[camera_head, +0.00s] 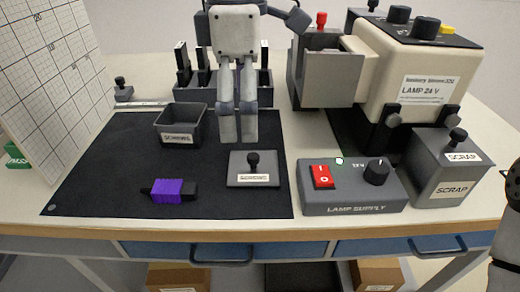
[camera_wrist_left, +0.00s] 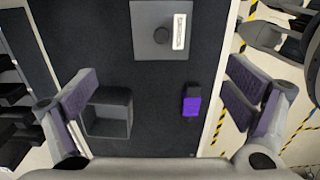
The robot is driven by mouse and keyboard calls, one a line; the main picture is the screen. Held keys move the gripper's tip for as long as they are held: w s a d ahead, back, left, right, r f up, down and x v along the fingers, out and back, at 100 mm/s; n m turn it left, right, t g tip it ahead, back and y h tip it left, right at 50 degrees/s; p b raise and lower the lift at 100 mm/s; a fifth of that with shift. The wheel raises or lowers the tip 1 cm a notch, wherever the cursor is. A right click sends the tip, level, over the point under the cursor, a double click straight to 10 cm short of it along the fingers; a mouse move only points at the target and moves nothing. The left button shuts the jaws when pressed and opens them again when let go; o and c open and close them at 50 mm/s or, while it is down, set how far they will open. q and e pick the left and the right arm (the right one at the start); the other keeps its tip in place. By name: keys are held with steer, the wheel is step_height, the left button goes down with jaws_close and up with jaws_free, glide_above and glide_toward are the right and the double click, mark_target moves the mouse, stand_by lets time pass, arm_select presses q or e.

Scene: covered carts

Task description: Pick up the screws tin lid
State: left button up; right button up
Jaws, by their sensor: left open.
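The screws tin lid (camera_head: 240,180) is a flat grey square with a black knob and a "SCREWS" label. It lies on the black mat, and it also shows at the top of the left wrist view (camera_wrist_left: 143,38). The open grey screws tin (camera_head: 170,122) stands behind and left of it, and shows in the left wrist view (camera_wrist_left: 107,128). My left gripper (camera_head: 238,138) points down above the mat, behind the lid and apart from it. In the left wrist view its fingers (camera_wrist_left: 165,97) are wide apart with nothing between them gripped.
A purple-and-black object (camera_head: 172,190) lies on the mat (camera_head: 110,165) left of the lid. The lamp supply box (camera_head: 350,200) stands close right of the lid, with a scrap tin (camera_head: 440,178) beyond. A lamp unit (camera_head: 405,80) and a dark rack (camera_head: 200,88) stand behind.

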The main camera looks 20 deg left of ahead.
mark_target(245, 167)
arm_select(q)
steer(key=f, duration=0.9)
steer(key=shift+s+d+f, duration=0.1)
steer(key=shift+s+d, duration=0.05)
steer(key=shift+s, duration=0.05)
steer(key=shift+w+f, duration=0.1)
steer(key=shift+f, duration=0.15)
steer(key=c, duration=2.2)
steer(key=shift+f, duration=0.1)
jaws_close()
